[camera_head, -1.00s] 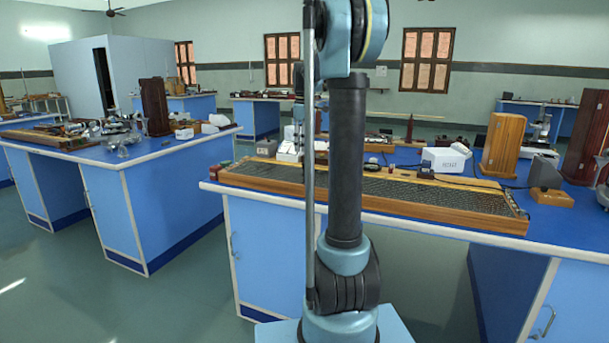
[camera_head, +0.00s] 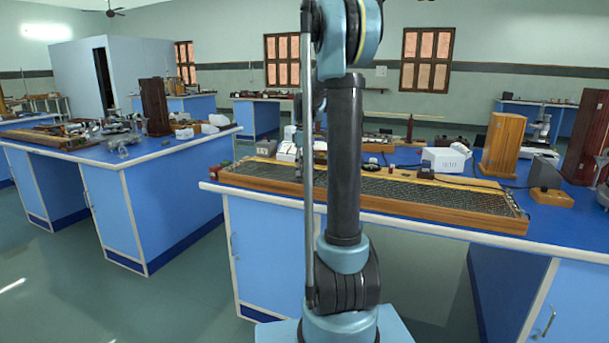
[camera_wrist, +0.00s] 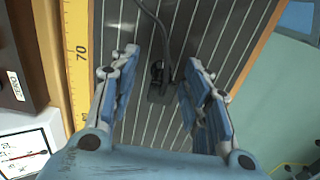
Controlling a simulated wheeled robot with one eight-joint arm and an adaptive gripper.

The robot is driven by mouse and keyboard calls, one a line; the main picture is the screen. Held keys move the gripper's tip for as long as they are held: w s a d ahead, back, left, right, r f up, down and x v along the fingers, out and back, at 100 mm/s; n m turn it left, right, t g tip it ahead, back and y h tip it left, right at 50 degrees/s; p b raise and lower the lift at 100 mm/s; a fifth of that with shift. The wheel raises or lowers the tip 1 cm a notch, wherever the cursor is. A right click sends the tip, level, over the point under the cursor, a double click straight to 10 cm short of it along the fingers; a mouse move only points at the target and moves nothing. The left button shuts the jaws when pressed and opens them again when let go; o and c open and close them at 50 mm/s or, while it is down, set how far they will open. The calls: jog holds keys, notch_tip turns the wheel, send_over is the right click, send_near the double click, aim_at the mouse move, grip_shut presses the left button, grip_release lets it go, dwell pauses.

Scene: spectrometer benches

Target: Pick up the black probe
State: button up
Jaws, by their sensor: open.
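The black probe (camera_wrist: 158,86) lies on the long wire board (camera_head: 400,190) and shows in the wrist view, with a dark cable running up from it. My gripper (camera_wrist: 160,70) is open above the board, with one finger on each side of the probe. The fingers look apart from it, and I cannot tell the height left between them. In the head view my own arm hides much of the middle, and the probe cannot be made out there.
A yellow scale (camera_wrist: 78,60) runs along the board. A dial meter (camera_wrist: 25,150) is at the wrist view's lower left. On the blue bench stand a white box (camera_head: 446,159), a wooden box (camera_head: 502,145) and a grey instrument (camera_head: 545,172).

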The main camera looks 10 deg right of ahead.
grip_shut()
jog(key=shift+r, duration=0.1)
notch_tip(320, 180, up, 9)
notch_tip(320, 180, down, 8)
jog(key=shift+f, duration=0.15)
dwell(0.7)
